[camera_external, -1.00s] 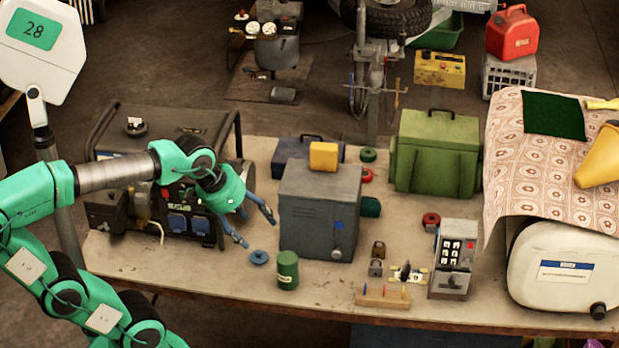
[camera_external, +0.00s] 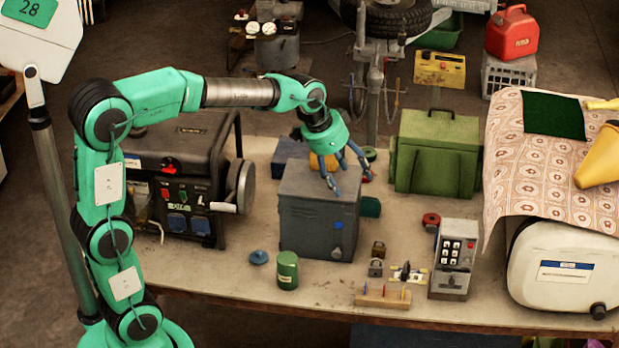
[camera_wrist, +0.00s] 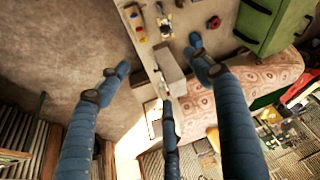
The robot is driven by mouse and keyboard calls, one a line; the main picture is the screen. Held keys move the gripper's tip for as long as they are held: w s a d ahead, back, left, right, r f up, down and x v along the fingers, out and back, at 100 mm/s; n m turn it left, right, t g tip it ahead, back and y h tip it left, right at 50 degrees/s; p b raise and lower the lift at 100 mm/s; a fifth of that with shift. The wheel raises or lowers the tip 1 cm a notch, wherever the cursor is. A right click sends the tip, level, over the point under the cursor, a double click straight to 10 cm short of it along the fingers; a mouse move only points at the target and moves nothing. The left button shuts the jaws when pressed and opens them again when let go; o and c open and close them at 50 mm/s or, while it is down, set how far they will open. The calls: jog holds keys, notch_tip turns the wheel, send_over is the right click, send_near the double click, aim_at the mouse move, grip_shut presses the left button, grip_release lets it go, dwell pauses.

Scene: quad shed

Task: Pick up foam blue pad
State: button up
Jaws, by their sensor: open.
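A small round blue pad (camera_external: 259,257) lies flat on the bench top, left of the green can and in front of the grey metal box. It is the only small blue pad-like thing I can make out; its foam texture is too small to tell. My gripper (camera_external: 350,183) is open and empty, in the air over the right part of the grey box, well up and to the right of the blue pad. In the wrist view my gripper (camera_wrist: 160,85) shows spread blue fingers with nothing between them. I cannot make out the blue pad there.
The grey metal box (camera_external: 318,218) stands right of the pad, with a yellow block (camera_external: 322,163) behind my gripper's fingers. A green can (camera_external: 287,270) stands close to the pad. A generator (camera_external: 183,190) is at the left. The bench in front of the pad is clear.

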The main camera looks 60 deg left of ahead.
jog(key=w+f+m+p, duration=0.15)
jog(key=w+f, duration=0.25)
jog(key=w, duration=0.8)
jog(key=w+f+m+g+h+p, duration=0.1)
jog(key=w+f+p, duration=0.5)
jog(key=w+f, duration=1.6)
notch_tip(320, 180, down, 2)
jog(key=shift+w+d+f+m, duration=0.1)
jog(key=shift+w+d+m, duration=0.05)
jog(key=shift+m, duration=0.6)
jog(key=shift+x, duration=4.25)
jog(key=shift+d, duration=0.2)
